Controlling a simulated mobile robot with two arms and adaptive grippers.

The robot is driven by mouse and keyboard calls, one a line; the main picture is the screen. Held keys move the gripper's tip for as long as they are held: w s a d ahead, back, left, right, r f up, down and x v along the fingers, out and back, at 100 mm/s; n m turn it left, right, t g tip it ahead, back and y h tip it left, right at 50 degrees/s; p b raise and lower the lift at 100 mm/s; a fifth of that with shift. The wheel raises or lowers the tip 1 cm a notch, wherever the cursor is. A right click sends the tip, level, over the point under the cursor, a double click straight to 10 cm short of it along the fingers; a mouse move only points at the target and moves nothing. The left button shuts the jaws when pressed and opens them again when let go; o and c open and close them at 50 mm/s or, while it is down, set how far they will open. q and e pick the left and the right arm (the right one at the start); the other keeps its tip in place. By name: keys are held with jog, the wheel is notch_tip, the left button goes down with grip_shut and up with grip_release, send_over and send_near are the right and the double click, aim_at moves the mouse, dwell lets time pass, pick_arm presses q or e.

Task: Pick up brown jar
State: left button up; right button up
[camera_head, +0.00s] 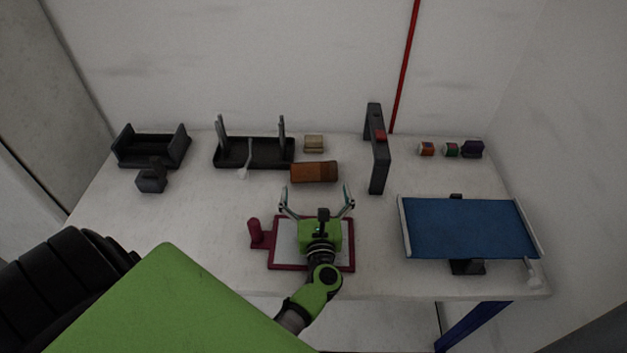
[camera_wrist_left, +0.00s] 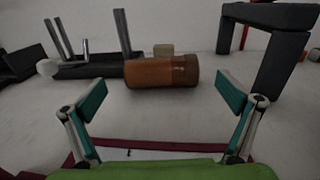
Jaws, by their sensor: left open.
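The brown jar (camera_head: 314,172) lies on its side on the white table, with its long axis running left to right. It also shows in the left wrist view (camera_wrist_left: 162,71), ahead of the fingers and between them. My left gripper (camera_head: 317,192) is open and empty. It is over the red-framed board, on the near side of the jar, with a gap between its fingertips and the jar. In the left wrist view its two teal fingers (camera_wrist_left: 160,92) are spread wide. My right gripper is not in view.
Behind the jar are a small beige block (camera_head: 313,143) and a black rack with upright posts (camera_head: 230,153). A dark grey frame (camera_head: 378,150) stands to the right. A blue panel (camera_head: 470,229) is at the right front. The red-framed board (camera_head: 345,258) lies under my gripper.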

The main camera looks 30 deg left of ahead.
aim_at(314, 166)
pick_arm(q)
jog(key=shift+w+a+r+p, duration=0.15)
jog(key=shift+w+a+p, duration=0.1)
jog(key=shift+w+p, duration=0.15)
jog(key=x, duration=0.6)
jog(key=shift+w+a, duration=0.2)
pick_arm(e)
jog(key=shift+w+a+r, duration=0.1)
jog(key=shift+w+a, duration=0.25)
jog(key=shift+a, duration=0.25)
pick_arm(q)
jog(key=c, duration=1)
jog(key=shift+c, duration=0.6)
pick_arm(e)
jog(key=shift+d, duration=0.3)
